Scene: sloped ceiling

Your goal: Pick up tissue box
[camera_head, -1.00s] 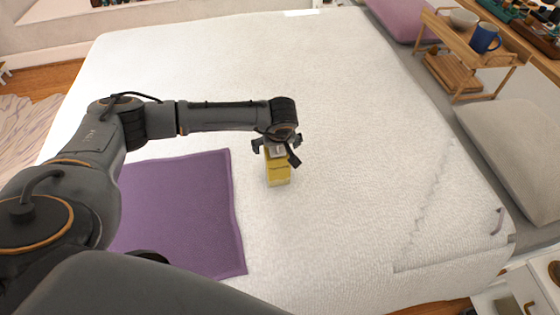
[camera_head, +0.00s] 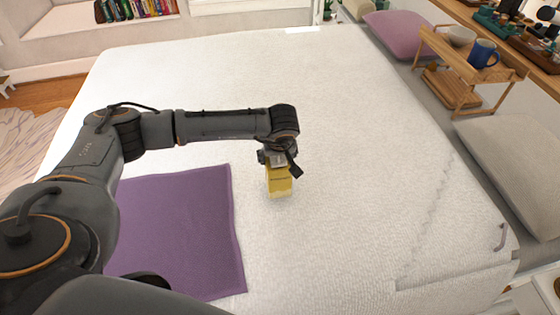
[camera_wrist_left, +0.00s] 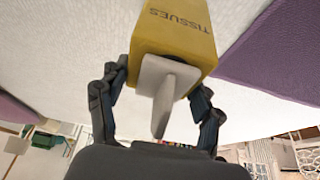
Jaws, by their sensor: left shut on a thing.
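The yellow tissue box (camera_head: 279,182) is below my left gripper (camera_head: 278,160) in the head view, over the white bed cover (camera_head: 330,120). In the left wrist view the box (camera_wrist_left: 178,30) shows the word TISSUES, and a pale tissue (camera_wrist_left: 162,85) sticks out of its top. My left gripper (camera_wrist_left: 155,100) is shut on the box, with one finger on each side near the tissue end. I cannot tell whether the box still touches the bed. My right gripper is not in view.
A purple cloth (camera_head: 180,230) lies on the bed left of the box. A wooden tray table (camera_head: 470,70) with a blue mug (camera_head: 483,53) stands at the upper right. A grey cushion (camera_head: 515,150) lies at the right. The bed around the box is clear.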

